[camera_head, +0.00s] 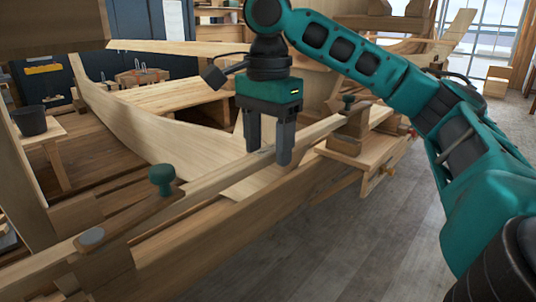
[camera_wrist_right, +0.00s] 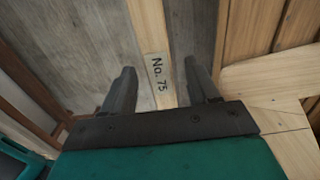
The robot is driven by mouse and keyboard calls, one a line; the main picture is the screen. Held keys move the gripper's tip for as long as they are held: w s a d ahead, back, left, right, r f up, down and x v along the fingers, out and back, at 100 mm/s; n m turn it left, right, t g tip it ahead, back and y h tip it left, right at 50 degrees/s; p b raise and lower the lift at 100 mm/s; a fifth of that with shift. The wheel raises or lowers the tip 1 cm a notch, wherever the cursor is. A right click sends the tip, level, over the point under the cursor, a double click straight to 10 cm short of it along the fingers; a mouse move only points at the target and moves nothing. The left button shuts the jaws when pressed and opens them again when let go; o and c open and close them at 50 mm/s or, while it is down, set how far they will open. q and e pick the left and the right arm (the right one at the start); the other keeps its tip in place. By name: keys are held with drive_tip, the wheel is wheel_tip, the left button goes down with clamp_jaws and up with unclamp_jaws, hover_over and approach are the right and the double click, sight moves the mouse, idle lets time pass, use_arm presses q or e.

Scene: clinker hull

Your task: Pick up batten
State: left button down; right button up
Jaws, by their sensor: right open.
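The batten (camera_head: 215,178) is a long, narrow, pale wooden strip running from the lower left up to the right along the boat's side. In the wrist view the batten lies between the fingers of the gripper (camera_wrist_right: 160,82), with gaps on both sides. I cannot tell how deep the fingers reach past it. My left gripper is not in view.
Curved hull planks (camera_head: 150,130) rise behind. A dark bucket (camera_head: 30,121) stands at far left. The grey floor (camera_head: 340,240) in front is clear.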

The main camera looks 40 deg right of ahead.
clamp_jaws()
idle(0.6)
